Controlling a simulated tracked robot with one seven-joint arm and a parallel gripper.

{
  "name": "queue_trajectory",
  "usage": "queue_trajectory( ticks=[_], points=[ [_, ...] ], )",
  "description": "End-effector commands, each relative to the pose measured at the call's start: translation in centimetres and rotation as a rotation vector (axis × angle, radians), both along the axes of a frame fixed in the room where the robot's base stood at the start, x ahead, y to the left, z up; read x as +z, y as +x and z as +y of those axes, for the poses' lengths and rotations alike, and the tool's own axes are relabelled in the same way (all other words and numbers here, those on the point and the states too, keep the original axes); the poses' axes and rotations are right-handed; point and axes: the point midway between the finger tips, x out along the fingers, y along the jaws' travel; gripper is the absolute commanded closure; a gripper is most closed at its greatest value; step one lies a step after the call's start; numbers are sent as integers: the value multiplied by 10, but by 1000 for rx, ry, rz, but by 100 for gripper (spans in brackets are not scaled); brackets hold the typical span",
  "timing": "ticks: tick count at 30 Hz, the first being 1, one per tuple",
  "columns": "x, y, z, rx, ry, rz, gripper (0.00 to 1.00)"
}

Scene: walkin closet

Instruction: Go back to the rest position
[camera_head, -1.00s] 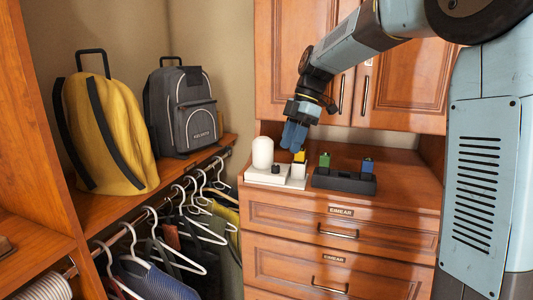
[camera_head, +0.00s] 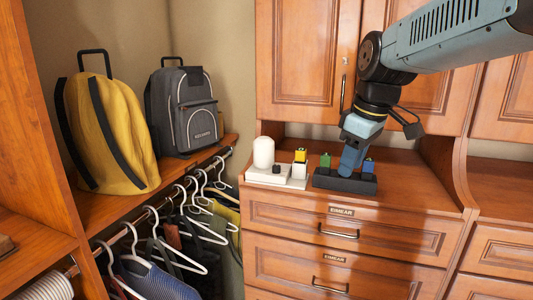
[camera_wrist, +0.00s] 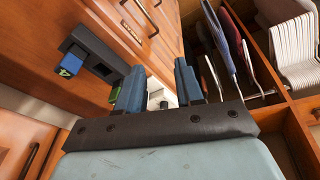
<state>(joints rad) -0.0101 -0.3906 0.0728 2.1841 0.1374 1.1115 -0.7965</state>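My gripper (camera_head: 352,158) hangs in front of or over the black rack (camera_head: 344,183) on the wooden dresser top. In the wrist view its two blue fingers (camera_wrist: 160,88) stand apart with nothing between them. A green block (camera_head: 325,160) stands at the rack's left end and a blue block (camera_head: 368,165) at its right, partly behind the gripper. The wrist view shows the blue block (camera_wrist: 72,64) with a "4", the green block (camera_wrist: 114,95) and the black rack (camera_wrist: 100,52). I cannot tell whether the fingers touch the rack.
A white base (camera_head: 268,177) with a rounded white cylinder (camera_head: 263,151) and a yellow-topped white block (camera_head: 300,163) stands left of the rack. Cabinet doors (camera_head: 300,60) rise behind. Yellow (camera_head: 125,135) and grey (camera_head: 190,110) backpacks sit on the left shelf above hanging clothes (camera_head: 160,280).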

Motion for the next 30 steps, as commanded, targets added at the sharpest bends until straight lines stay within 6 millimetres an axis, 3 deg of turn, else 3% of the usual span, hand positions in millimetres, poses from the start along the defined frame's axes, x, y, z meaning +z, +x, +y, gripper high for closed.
queue_trajectory(
  ticks=[9, 15, 30],
  points=[
    [-23, -68, -39, -495, 83, -122, 64],
    [-39, -95, -54, -718, 155, -179, 64],
    [-46, -105, -58, -805, 189, -200, 64]
  ],
)
